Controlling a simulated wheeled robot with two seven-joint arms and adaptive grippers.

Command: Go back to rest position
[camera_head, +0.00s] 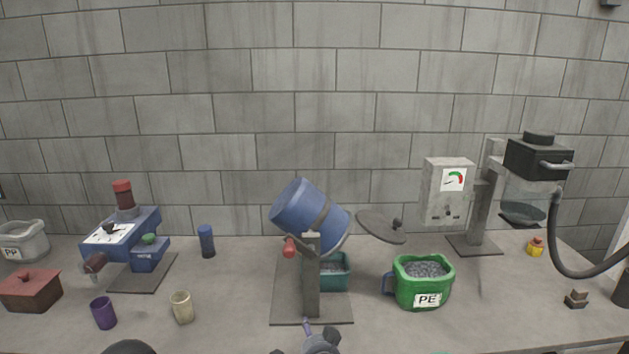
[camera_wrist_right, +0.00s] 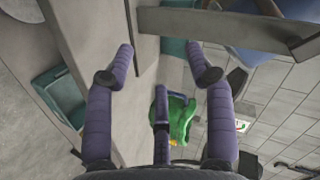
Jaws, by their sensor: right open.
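My right gripper (camera_head: 314,333) shows at the bottom centre of the head view, in front of the grey stand that carries a tilted blue drum (camera_head: 303,212). Only its purple finger and a grey part show there. In the right wrist view its purple fingers (camera_wrist_right: 161,62) are spread wide with nothing between them. A dark rounded shape at the lower left edge of the head view may be part of my left arm. The left gripper's fingers do not show.
A teal bin (camera_head: 337,274) sits behind the stand. Purple (camera_head: 104,313) and beige (camera_head: 182,308) cups stand front left, near a blue machine (camera_head: 126,240). A grey gauge machine (camera_head: 446,195) stands at right.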

